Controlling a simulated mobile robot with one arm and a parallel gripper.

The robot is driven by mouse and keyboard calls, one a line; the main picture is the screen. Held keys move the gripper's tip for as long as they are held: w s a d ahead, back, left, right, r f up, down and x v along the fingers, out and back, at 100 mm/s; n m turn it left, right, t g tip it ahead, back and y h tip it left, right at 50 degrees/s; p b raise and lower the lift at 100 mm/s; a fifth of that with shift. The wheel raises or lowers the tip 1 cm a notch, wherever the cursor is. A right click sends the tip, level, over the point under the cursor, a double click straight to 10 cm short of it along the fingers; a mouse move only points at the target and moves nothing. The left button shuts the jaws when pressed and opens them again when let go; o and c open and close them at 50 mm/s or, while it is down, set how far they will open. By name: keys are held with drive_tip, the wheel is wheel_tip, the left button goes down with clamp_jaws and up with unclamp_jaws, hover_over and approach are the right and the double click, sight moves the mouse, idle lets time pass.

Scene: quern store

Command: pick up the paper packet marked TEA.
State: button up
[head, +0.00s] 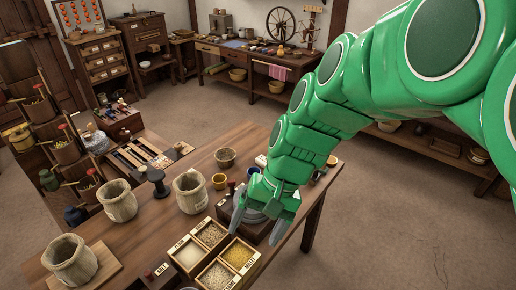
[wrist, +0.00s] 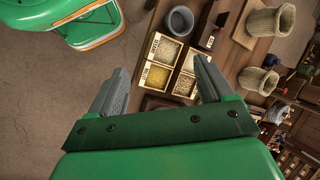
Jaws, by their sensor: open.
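I cannot make out a paper packet marked TEA in either view; my arm hides part of the table. My gripper (head: 257,224) is over the near right part of the wooden table (head: 140,235), with its two fingers apart and nothing seen between them. In the wrist view my gripper (wrist: 160,72) is also open, its fingers spread above the table edge and the divided grain tray (wrist: 177,70). In the head view a dark wooden block with a grey round piece (head: 250,214) is partly hidden by the fingers.
The labelled grain tray (head: 213,255) stands left of my gripper. Two sack-like pots (head: 190,192) (head: 118,200) and another (head: 70,260) stand farther left. Open floor (head: 400,225) lies right of the table.

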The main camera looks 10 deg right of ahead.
drive_tip(key=w+a+f+m+t+y, duration=0.2)
drive_tip(key=w+m+y, duration=0.15)
drive_tip(key=w, duration=0.65)
drive_tip(key=w+a+f+m+t+y, duration=0.15)
drive_tip(key=w+m, duration=0.25)
drive_tip(key=w, duration=0.7)
drive_tip(key=w+a+f+m+t+y, duration=0.1)
drive_tip(key=w+a+m+y, duration=0.25)
drive_tip(key=w, duration=0.65)
drive_tip(key=m+t+h, duration=0.5)
drive_tip(key=m+t, duration=0.3)
drive_tip(key=m, duration=0.7)
approach(263, 162)
drive_tip(key=shift+w+d+f, duration=0.25)
drive_tip(key=shift+w+f, duration=0.45)
drive_tip(key=shift+w, duration=0.2)
drive_tip(key=shift+x, duration=3.9)
drive_tip(key=shift+c, duration=0.3)
